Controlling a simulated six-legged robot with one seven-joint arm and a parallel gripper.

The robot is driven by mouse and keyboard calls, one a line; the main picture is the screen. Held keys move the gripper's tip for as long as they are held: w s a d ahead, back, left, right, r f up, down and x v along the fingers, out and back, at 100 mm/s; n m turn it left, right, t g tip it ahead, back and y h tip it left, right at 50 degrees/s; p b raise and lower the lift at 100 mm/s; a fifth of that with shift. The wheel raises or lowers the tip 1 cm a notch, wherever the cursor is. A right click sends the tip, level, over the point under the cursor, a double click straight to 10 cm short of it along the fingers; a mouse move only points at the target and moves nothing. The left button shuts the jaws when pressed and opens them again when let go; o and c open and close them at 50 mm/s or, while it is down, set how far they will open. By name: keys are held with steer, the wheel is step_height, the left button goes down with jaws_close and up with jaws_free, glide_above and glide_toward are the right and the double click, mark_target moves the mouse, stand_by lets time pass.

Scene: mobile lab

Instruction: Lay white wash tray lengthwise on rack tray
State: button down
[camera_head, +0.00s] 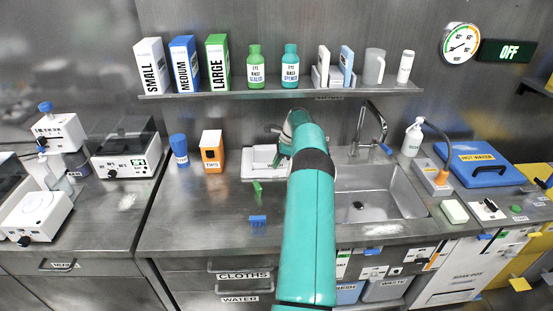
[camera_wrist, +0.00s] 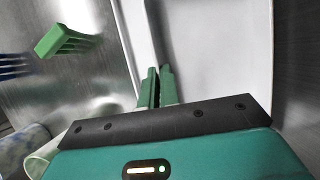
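A white tray (camera_head: 262,159), which looks like the white wash tray, lies on the steel counter left of the sink, partly hidden by my arm. In the wrist view its white surface (camera_wrist: 215,50) fills the upper right, with a raised edge running down to my fingers. My gripper (camera_wrist: 159,86) has its two green fingers close together at this edge, with a thin gap. They seem to be closed on the tray's wall. In the head view my gripper (camera_head: 285,138) is over the tray, its fingertips mostly hidden. I cannot make out a separate rack tray.
A green brush (camera_head: 257,187) and a blue brush (camera_head: 258,221) lie on the counter in front of the tray. An orange box (camera_head: 212,151) and blue bottle (camera_head: 179,150) stand left. The sink (camera_head: 378,195) and faucet (camera_head: 371,130) are right. A loaded shelf (camera_head: 270,93) hangs above.

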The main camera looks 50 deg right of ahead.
steer(key=shift+f, duration=0.1)
steer(key=c, duration=1.6)
jaws_free()
steer(key=shift+o, duration=0.2)
steer(key=v, duration=0.3)
steer(key=s+d, duration=0.6)
steer(key=s, duration=0.1)
steer(key=shift+s+d+f, duration=0.1)
steer(key=shift+s+d, duration=0.2)
steer(key=shift+d, duration=0.05)
steer(key=shift+s+d, duration=0.5)
steer(key=shift+s, duration=0.25)
